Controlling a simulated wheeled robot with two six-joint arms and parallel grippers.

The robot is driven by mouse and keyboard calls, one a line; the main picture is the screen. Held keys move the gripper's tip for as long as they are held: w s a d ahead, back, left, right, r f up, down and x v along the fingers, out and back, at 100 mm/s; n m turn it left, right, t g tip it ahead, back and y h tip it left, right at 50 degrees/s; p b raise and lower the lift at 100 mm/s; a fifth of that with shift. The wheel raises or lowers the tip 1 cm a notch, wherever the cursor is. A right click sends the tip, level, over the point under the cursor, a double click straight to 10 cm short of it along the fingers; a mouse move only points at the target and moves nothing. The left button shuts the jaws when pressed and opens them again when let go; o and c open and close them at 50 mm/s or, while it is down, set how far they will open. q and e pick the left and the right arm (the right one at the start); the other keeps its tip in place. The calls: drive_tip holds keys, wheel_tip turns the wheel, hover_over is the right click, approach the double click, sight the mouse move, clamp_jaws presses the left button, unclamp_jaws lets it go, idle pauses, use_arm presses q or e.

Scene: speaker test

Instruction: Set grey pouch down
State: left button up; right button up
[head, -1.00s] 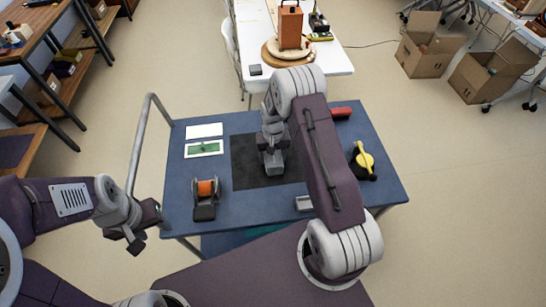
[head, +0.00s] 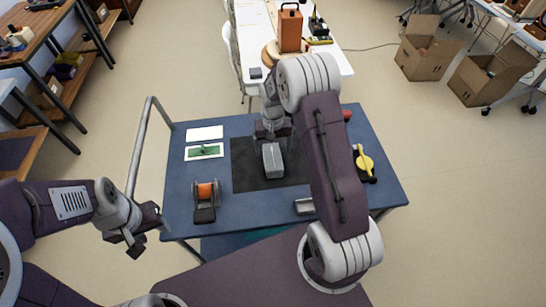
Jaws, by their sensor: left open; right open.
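The grey pouch (head: 273,163) rests on the black mat (head: 242,180) in the middle of the blue cart top. My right gripper (head: 271,137) is open at the far end of the pouch, and my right arm partly covers the area behind it. I cannot tell whether the fingers still touch the pouch. My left gripper (head: 135,244) is open and empty, off the cart's left front corner.
On the blue cart (head: 235,220) are an orange spool on a black holder (head: 206,196), a green board (head: 204,151), a white card (head: 205,133), a small silver box (head: 304,206) and a yellow-and-black item (head: 364,163). A metal handle rail (head: 138,150) rises at left.

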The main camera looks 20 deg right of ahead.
sight(273, 157)
wheel_tip(273, 157, up, 4)
drive_tip(key=shift+r, duration=0.2)
drive_tip(key=s+a+r+n, duration=0.1)
drive_tip(key=s+a+r, duration=0.1)
drive_tip(key=s, duration=0.7)
drive_tip(key=s+a+r+n+t, duration=0.1)
drive_tip(key=s+a+r, duration=0.1)
drive_tip(key=s, duration=0.7)
drive_tip(key=shift+a+r+n, duration=0.15)
drive_tip(key=shift+a+n, duration=0.15)
drive_tip(key=shift+a, duration=0.05)
drive_tip(key=shift+s, duration=0.1)
